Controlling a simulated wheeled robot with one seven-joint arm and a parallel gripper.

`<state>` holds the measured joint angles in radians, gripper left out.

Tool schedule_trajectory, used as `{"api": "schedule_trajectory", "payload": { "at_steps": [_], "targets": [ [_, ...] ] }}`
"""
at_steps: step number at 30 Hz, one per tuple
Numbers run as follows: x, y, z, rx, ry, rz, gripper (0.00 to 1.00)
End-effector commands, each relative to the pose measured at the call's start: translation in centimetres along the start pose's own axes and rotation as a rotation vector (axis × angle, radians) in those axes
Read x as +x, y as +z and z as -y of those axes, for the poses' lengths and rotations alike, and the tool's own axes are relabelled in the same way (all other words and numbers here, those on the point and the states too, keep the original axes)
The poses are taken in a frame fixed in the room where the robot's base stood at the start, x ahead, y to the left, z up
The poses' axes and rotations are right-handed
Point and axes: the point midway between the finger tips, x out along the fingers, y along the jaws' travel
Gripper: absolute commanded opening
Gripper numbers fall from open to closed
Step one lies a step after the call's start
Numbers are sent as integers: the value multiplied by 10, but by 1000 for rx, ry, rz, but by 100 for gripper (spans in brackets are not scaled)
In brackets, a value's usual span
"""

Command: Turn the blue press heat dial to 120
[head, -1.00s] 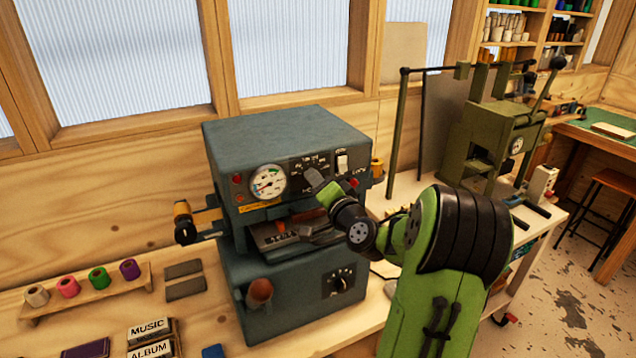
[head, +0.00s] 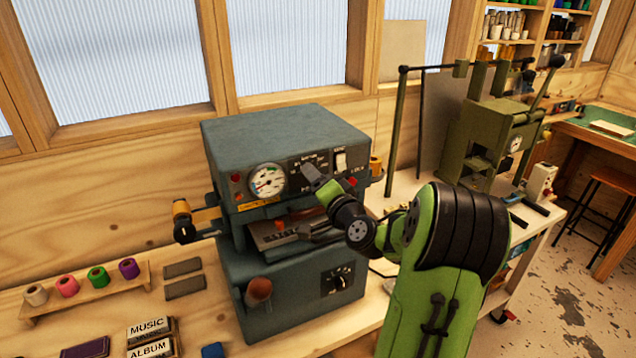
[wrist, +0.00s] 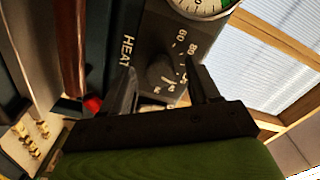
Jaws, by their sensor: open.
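The blue press (head: 285,138) stands on the bench in the head view, with its control panel facing me. The heat dial (wrist: 163,72) is a dark round knob in the wrist view, beside the word HEAT and a ring of white numbers, of which 60 and 80 can be read. Its pointer setting is too dark to tell. My gripper (wrist: 163,82) is open, with one finger on each side of the knob; whether they touch it I cannot tell.
A white-faced gauge (head: 268,181) sits left of the dial on the panel, and a white switch (head: 341,161) to its right. A lower dial (head: 338,280) is on the press base. A spool rack (head: 85,288) stands at left; a green press (head: 490,140) stands at right.

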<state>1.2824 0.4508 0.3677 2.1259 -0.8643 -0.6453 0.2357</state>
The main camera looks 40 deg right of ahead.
Motion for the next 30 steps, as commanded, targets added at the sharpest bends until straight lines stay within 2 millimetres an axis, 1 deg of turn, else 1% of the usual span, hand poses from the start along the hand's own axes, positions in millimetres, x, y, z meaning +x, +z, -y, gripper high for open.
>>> {"api": "schedule_trajectory", "payload": {
  "at_steps": [2, 5, 10, 15, 19, 21, 24, 30],
  "targets": [
    [-4, 0, -1, 0, 1, -1, 61],
    [-19, 0, -3, -2, 3, -3, 61],
    [-66, 0, -6, -1, 7, -7, 61],
    [-114, 0, -5, 0, 5, -8, 61],
    [-141, 0, -3, 0, 4, -6, 61],
    [-150, 0, -2, 0, 3, -4, 61],
    [-157, 0, -1, 0, 1, -2, 61],
    [-158, 0, 0, -1, -1, 0, 61]
  ]
}}
